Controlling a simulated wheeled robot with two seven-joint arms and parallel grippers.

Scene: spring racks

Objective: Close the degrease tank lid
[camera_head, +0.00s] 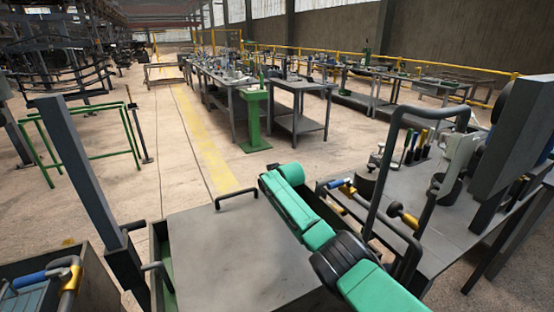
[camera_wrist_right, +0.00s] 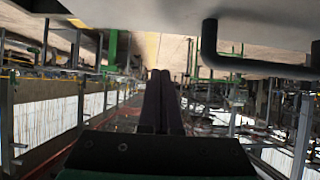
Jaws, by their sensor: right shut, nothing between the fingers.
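The tank lid (camera_head: 225,265) is a flat grey plate at the bottom middle of the head view. A dark bar handle (camera_head: 236,193) stands at its far edge. A tank wall (camera_head: 158,245) shows along its left side, with a strip of green inside beside the lid. I cannot tell whether the lid sits fully down. My green right arm reaches across the lid's right side; its fingertips are not clear there. In the upside-down right wrist view, my right gripper (camera_wrist_right: 161,78) is shut and empty, with a dark bent bar (camera_wrist_right: 250,65) apart from it. My left gripper is out of view.
Dark tubular frames (camera_head: 378,150) and a bench with hand tools (camera_head: 415,150) stand close on the right. A grey post (camera_head: 75,165) and a blue-handled valve (camera_head: 40,275) are at the left. Open floor with a yellow strip (camera_head: 200,140) lies beyond.

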